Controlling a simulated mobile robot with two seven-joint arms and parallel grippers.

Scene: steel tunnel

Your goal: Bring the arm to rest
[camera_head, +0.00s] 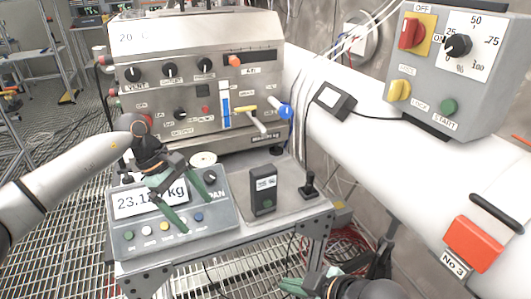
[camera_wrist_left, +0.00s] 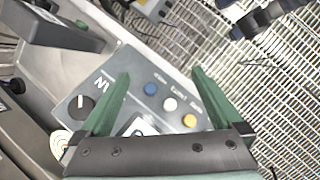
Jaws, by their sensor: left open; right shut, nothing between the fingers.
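My left arm (camera_head: 70,180) comes in from the left. Its left gripper (camera_head: 195,216) hangs over the grey scale panel (camera_head: 130,240), which has a "kg" display and coloured buttons. In the left wrist view the left gripper (camera_wrist_left: 160,74) is open, with its two green fingers wide apart and nothing between them. The panel's dark knob (camera_wrist_left: 80,104) and its blue, white and yellow buttons show between and beside the fingers. I cannot tell whether the fingers touch the panel. My right gripper (camera_head: 291,285) is at the bottom edge, shut and empty, partly cut off by the frame.
A steel control cabinet (camera_head: 150,97) with knobs and a yellow-handled lever stands behind the panel. A dark handheld box (camera_head: 263,190) and a small joystick (camera_head: 309,186) are on the steel table. A white pipe (camera_head: 370,145) and a grey switch box (camera_head: 440,75) are at right.

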